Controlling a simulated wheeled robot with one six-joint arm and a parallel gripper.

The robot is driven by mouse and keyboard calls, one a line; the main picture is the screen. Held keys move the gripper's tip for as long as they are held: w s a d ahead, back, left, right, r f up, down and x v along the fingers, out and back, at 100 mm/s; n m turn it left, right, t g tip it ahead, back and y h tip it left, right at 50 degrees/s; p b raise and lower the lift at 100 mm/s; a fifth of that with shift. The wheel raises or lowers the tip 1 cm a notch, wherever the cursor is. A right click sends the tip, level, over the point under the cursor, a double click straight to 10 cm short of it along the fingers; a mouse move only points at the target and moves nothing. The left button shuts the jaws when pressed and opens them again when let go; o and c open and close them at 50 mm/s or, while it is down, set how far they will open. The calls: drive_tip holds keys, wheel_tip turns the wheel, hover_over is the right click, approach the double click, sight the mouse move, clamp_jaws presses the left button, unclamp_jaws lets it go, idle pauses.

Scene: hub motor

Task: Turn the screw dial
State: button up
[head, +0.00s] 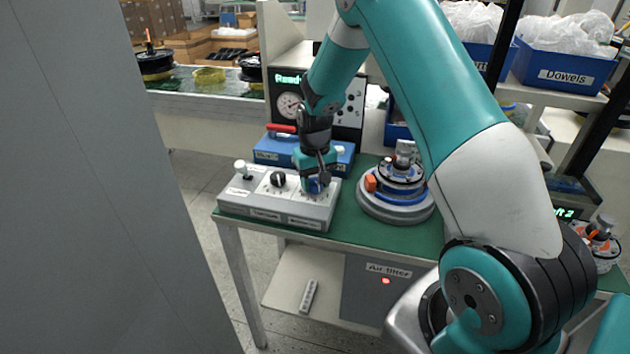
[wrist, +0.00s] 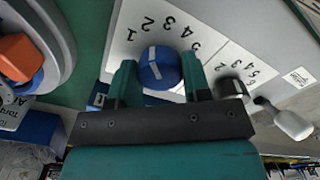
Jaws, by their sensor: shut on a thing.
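A grey control box (head: 280,207) with two dials and a white-tipped lever stands on the green table. Its blue dial (wrist: 160,68) has a white pointer line and a printed number scale around it. My gripper (wrist: 159,79) is shut on this blue dial, with one teal finger on each side of it. In the head view my gripper (head: 317,176) comes down on the right part of the box and hides most of the dial. The black dial (head: 278,179) sits left of it, and also shows in the wrist view (wrist: 230,88).
The white-tipped lever (head: 241,168) stands at the box's left end. A blue case with a red handle (head: 283,128) is behind the box. A round grey fixture (head: 397,206) with an orange part stands to the right. A gauge panel (head: 290,104) is at the back.

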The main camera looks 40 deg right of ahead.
sight(315, 181)
drive_tip(key=shift+w, duration=0.1)
drive_tip(key=o, duration=0.9)
wheel_tip(315, 181, up, 18)
drive_tip(key=shift+f+b, duration=0.25)
drive_tip(key=shift+b, duration=0.75)
